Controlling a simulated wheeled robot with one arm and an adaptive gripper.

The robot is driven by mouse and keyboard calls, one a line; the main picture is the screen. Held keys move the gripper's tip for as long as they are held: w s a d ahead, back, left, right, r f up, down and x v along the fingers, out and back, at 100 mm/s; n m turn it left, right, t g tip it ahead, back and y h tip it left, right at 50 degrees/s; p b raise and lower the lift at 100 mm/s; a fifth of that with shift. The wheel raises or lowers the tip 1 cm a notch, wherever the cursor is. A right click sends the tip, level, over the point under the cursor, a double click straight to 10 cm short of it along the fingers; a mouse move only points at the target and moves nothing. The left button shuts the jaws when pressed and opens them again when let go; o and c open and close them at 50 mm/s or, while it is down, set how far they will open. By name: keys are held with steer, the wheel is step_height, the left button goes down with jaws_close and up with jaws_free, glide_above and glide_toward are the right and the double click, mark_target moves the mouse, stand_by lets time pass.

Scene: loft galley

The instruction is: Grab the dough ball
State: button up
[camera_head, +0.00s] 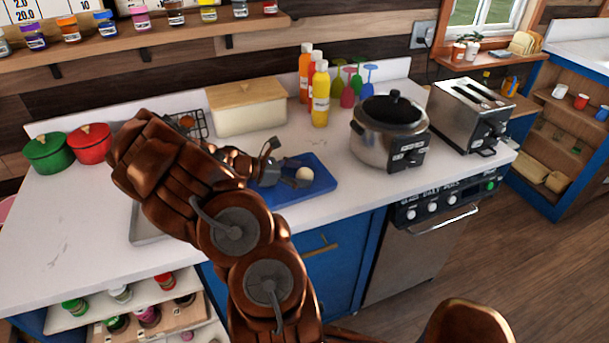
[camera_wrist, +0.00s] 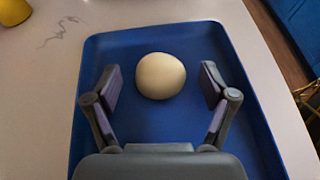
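The dough ball (camera_wrist: 161,76) is pale cream and round. It rests on a blue tray (camera_wrist: 135,37) in the wrist view. In the head view the dough ball (camera_head: 304,174) shows at the right part of the blue tray (camera_head: 322,184), on the white counter. My gripper (camera_wrist: 161,84) is open, its two fingers spread to the left and right of the ball, with gaps on both sides. In the head view my gripper (camera_head: 290,172) reaches over the tray from the left, close to the ball. Whether it is level with the ball is hard to tell.
A steel pot cooker (camera_head: 388,145) and a toaster (camera_head: 468,115) stand right of the tray. Yellow and orange bottles (camera_head: 320,95), coloured glasses (camera_head: 348,88) and a cream bread box (camera_head: 246,107) stand behind. Red (camera_head: 90,145) and green (camera_head: 48,153) pots are at the far left.

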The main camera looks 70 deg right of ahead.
steer(key=c, duration=1.2)
steer(key=shift+o, duration=0.2)
steer(key=shift+r, duration=0.15)
